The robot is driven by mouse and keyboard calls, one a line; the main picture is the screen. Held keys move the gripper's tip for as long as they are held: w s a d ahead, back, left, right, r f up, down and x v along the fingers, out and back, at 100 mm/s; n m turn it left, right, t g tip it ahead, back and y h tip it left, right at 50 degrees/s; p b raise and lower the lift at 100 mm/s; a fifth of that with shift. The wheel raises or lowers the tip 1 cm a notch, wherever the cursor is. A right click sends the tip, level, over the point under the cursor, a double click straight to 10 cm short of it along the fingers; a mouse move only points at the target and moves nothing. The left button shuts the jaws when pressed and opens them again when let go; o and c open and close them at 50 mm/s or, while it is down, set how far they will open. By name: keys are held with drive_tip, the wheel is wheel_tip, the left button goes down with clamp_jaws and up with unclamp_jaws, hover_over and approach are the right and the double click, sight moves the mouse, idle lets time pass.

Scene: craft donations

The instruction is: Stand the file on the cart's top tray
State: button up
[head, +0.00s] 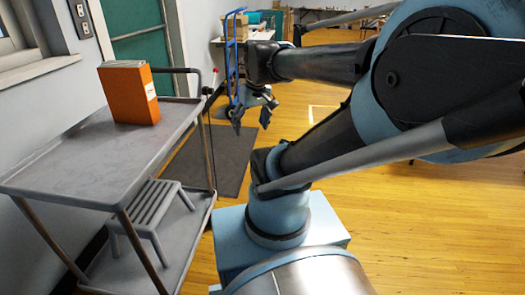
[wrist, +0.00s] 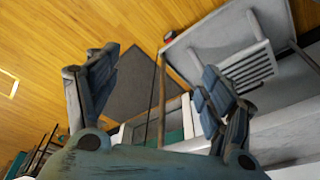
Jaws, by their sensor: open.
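The orange file (head: 128,93) stands upright on the cart's top tray (head: 90,160), near its far edge in the head view. A pale label shows on its right side, and nothing holds it. My gripper (head: 251,122) is open and empty. It hangs to the right of the cart, apart from the file, with its fingers pointing down. In the wrist view my gripper (wrist: 158,72) has its two fingers spread wide with nothing between them. The cart (wrist: 185,40) shows behind them there, and I cannot make out the file in that view.
A grey slatted step stool (head: 155,208) sits on the cart's lower shelf. A dark mat (head: 215,160) lies on the wooden floor beyond. A blue hand truck (head: 232,60) and a cluttered table stand at the back. The floor at right is mostly clear.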

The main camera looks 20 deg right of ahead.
drive_tip(key=s+d+f+m+h, duration=0.1)
drive_tip(key=s+d+f+m, duration=0.1)
drive_tip(key=s+f, duration=0.4)
drive_tip(key=shift+d+f, duration=0.4)
drive_tip(key=shift+f, duration=0.2)
drive_tip(key=shift+s, duration=0.15)
